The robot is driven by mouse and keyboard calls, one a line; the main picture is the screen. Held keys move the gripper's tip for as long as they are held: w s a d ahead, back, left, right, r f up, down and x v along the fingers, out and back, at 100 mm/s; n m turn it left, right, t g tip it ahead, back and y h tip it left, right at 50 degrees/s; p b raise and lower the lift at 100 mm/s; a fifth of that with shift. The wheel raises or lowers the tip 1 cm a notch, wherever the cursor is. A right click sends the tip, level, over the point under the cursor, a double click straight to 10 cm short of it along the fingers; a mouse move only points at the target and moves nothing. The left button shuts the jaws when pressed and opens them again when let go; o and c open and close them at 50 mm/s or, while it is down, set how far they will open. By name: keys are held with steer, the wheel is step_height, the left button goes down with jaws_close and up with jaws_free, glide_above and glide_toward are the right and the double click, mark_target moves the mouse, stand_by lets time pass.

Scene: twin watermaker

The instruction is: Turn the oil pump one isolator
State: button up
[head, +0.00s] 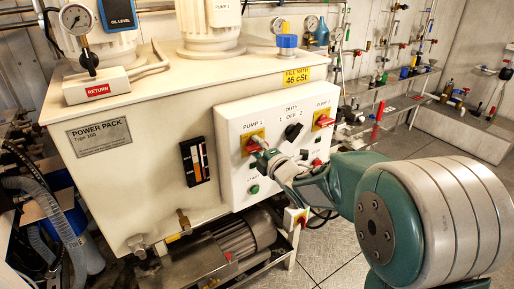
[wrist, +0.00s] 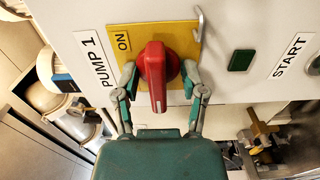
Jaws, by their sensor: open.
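The pump 1 isolator is a red rotary handle (wrist: 154,75) on a yellow plate (wrist: 186,38) in the wrist view. The plate reads ON beside the label PUMP 1 (wrist: 92,59). In the head view the isolator (head: 251,146) is at the upper left of the white control panel, partly hidden by my gripper (head: 262,148). In the wrist view my gripper (wrist: 159,80) is open, with one finger on each side of the red handle. Gaps show between the handle's grip and the fingers; I cannot tell whether the fingertips touch its round base.
A second red isolator (head: 323,121) sits at the panel's upper right, with a black duty switch (head: 293,132) between them. A motor (head: 232,242) lies below the panel. Open floor (head: 335,250) shows to the right.

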steer(key=c, duration=0.6)
steer(key=shift+d, duration=0.15)
jaws_close()
steer(key=shift+f, duration=0.1)
steer(key=m, duration=0.4)
steer(key=shift+f+m, duration=0.1)
steer(key=shift+m, duration=0.2)
steer(key=m, duration=0.4)
steer(key=shift+d+m, duration=0.1)
steer(key=shift+m, duration=0.2)
steer(key=m, duration=0.4)
steer(key=shift+s+f+m, duration=0.1)
steer(key=shift+m, duration=2.3)
